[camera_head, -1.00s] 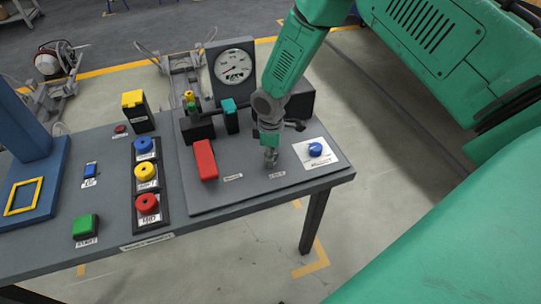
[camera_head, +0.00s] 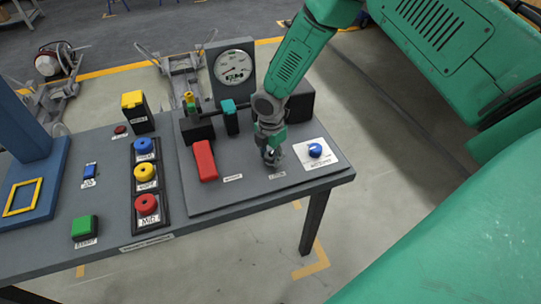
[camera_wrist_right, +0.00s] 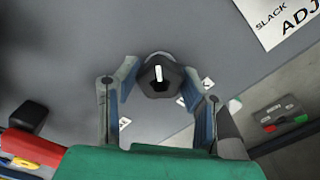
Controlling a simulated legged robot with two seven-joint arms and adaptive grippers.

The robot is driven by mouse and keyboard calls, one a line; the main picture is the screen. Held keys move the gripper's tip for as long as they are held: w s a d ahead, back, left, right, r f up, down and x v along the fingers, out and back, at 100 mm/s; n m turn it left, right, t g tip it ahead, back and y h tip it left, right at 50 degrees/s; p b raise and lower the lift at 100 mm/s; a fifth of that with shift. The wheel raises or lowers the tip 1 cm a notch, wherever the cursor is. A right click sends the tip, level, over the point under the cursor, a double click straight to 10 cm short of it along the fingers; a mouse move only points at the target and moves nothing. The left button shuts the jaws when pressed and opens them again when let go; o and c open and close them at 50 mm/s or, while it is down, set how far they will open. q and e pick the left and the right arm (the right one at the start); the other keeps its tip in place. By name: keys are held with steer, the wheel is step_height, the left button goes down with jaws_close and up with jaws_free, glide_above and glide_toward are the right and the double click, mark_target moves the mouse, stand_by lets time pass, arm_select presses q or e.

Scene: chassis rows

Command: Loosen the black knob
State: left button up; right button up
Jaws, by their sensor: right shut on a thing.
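The black knob (camera_wrist_right: 160,85) shows in the right wrist view, a dark lobed knob with a white pointer line on top. My right gripper (camera_wrist_right: 159,98) has one finger on each side of it and is shut on it. My left gripper is in neither view.
A blue knob (camera_head: 315,150) on a white plate sits right of the gripper, and a red block (camera_head: 205,160) left of it. A gauge (camera_head: 234,68) stands behind. Blue, yellow and red round buttons (camera_head: 147,204) line the table's left part.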

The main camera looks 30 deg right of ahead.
mark_target(270, 154)
steer(key=shift+n, duration=1.2)
steer(key=shift+f, duration=0.1)
steer(key=o, duration=0.8)
steer(key=shift+c, duration=0.2)
steer(key=o, duration=0.4)
steer(key=shift+f, duration=0.1)
steer(key=shift+w, duration=0.1)
step_height(270, 154, up, 12)
steer(key=shift+w+f, duration=0.1)
